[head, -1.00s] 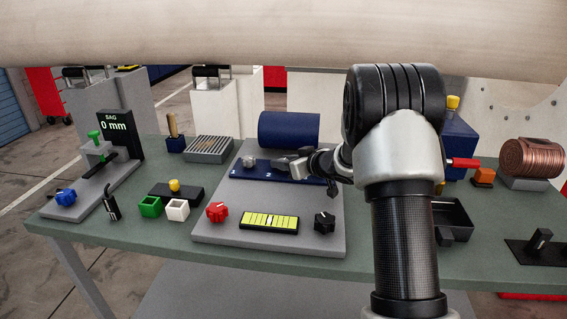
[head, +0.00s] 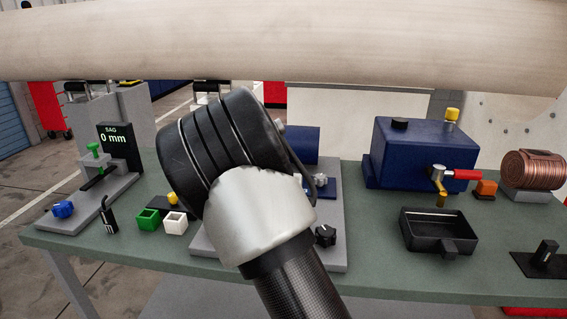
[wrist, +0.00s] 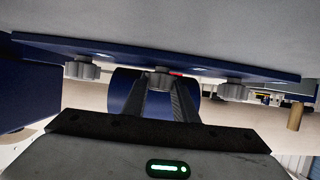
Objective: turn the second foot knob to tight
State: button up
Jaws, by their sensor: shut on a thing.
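In the wrist view a blue foot plate (wrist: 200,66) carries a row of three grey ridged knobs. The middle knob (wrist: 160,76) sits between the fingertips of my gripper (wrist: 160,88), which is shut on it. Another knob (wrist: 82,70) is to the left and a third (wrist: 232,91) to the right, both clear of the fingers. In the head view my arm hides the gripper and most of the foot plate. One silver knob (head: 321,181) shows just right of my arm, in front of the blue cylinder (head: 303,143). Any mark of tightness cannot be read.
A black knob (head: 325,235) stands on the grey base board (head: 334,258). To the right are a blue box (head: 415,160) with a red-handled tap and a black tray (head: 438,230). Green and white cups (head: 174,223) stand left of my arm. A large pale roll (head: 280,40) spans overhead.

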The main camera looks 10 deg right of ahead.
jog(key=r+m+g+h+p, duration=0.1)
jog(key=m+h+p, duration=0.1)
jog(key=p, duration=0.8)
jog(key=shift+r+m+h, duration=0.2)
jog(key=shift+m+h, duration=0.1)
jog(key=shift+h, duration=0.2)
jog(key=p, duration=0.2)
jog(key=m+g+h+p, duration=0.1)
jog(key=p, duration=0.1)
jog(key=shift+w+f+m+g, duration=0.1)
jog(key=shift+f+m+g, duration=0.1)
jog(key=shift+m+g, duration=0.1)
jog(key=shift+f+m+g+h+p, duration=0.25)
jog(key=shift+m+g+h+p, duration=0.25)
jog(key=shift+m+h+p, duration=0.25)
jog(key=shift+f+m+g+h+b, duration=0.25)
jog(key=shift+m+g+h+b, duration=0.15)
jog(key=shift+m+g, duration=0.2)
jog(key=shift+f+m+g+h+b, duration=0.25)
jog(key=shift+m+g+h+b, duration=0.15)
jog(key=shift+m+g, duration=0.15)
jog(key=shift+r+m+g+h+b, duration=0.1)
jog(key=shift+m+g+h+b, duration=0.35)
jog(key=shift+m+g+b, duration=0.55)
jog(key=shift+r+b, duration=0.15)
jog(key=shift+b, duration=0.45)
jog(key=shift+r+g+h, duration=0.1)
jog(key=shift+g+h, duration=0.15)
jog(key=shift+h, duration=0.05)
jog(key=shift+d, duration=0.1)
